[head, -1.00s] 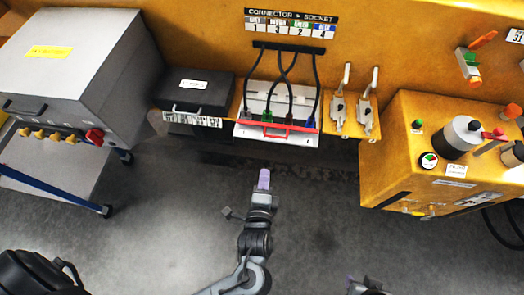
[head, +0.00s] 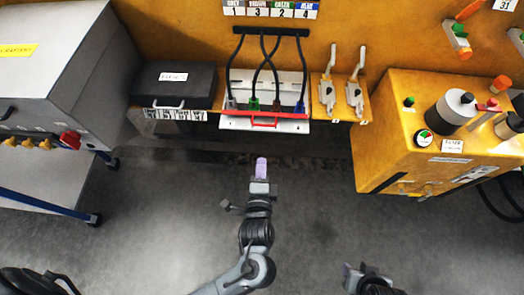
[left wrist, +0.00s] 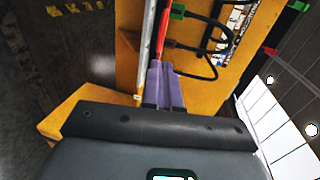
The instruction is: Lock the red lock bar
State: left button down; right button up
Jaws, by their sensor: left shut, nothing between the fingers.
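The red lock bar (head: 265,114) runs across the front of the white socket panel (head: 290,127), with a red loop handle at its middle. Grey, green (head: 253,105), brown and blue (head: 300,108) plugs with black cables stand in a row just behind it. My left gripper (head: 261,168) is shut and empty, in front of and below the panel, apart from the bar in the head view. In the left wrist view its purple fingers (left wrist: 163,85) point toward the red bar (left wrist: 162,32). My right gripper (head: 358,273) is at the bottom edge; its fingers are too small to judge.
A black case (head: 175,85) sits left of the panel, and two toggle clamps (head: 340,92) stand to its right. A yellow box (head: 420,150) with knobs juts out at right. A grey cabinet (head: 55,60) is at left. The floor in front is open.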

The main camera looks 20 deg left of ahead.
pick_arm(q)
jog(key=b+x, duration=0.3)
jog(key=x, duration=1)
pick_arm(e)
notch_tip(320, 180, down, 4)
jog(key=shift+r, duration=0.15)
pick_arm(q)
jog(key=shift+w+f, duration=0.1)
jog(key=shift+w, duration=0.05)
